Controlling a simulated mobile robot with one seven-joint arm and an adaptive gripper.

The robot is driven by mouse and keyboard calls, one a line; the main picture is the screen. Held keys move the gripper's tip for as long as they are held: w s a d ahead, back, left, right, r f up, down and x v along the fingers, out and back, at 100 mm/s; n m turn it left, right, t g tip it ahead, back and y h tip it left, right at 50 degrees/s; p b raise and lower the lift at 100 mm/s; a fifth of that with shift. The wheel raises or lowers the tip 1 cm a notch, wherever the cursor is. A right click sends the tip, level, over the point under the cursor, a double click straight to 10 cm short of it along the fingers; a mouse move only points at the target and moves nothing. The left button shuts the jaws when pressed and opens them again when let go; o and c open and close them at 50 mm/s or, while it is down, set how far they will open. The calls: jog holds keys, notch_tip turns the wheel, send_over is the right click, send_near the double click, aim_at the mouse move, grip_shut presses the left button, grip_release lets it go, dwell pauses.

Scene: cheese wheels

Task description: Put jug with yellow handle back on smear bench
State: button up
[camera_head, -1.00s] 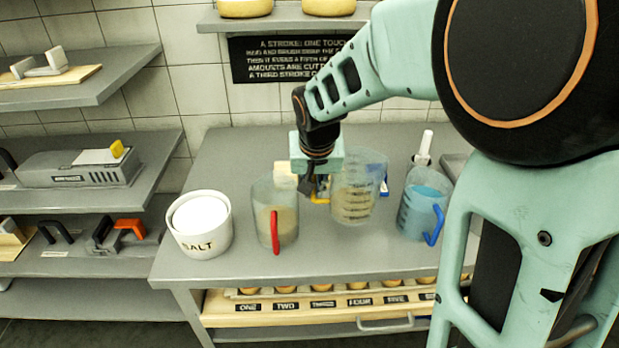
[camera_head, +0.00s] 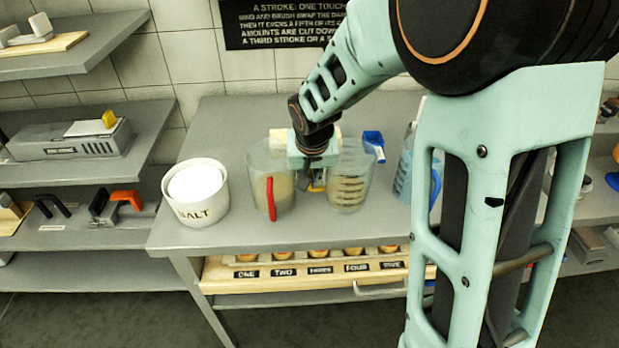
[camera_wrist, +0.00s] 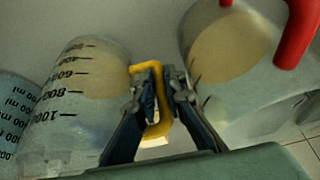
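The jug with the yellow handle (camera_head: 348,188) is clear, with pale contents and dark markings. It stands upright over the grey bench (camera_head: 225,125); I cannot tell if its base touches the top. The wrist view shows this jug (camera_wrist: 85,95) left of centre, its yellow handle (camera_wrist: 151,134) facing my fingers. My gripper (camera_head: 314,184) is between this jug and the red-handled jug (camera_head: 282,190). In the wrist view my gripper (camera_wrist: 160,85) has one finger inside the handle loop and one outside, closed on its bar.
The red-handled jug stands close on the left, beside the white salt crock (camera_head: 195,208). A blue-marked jug (camera_head: 403,175) on the right is partly hidden by my arm. A blue-ended item (camera_head: 374,142) lies behind. Below the front edge is a labelled drawer (camera_head: 300,272).

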jog(key=shift+o, duration=0.4)
jog(key=shift+r, duration=0.1)
jog(key=shift+r, duration=0.15)
jog(key=v, duration=1.2)
jog(key=shift+p, duration=0.45)
jog(key=shift+w, duration=0.1)
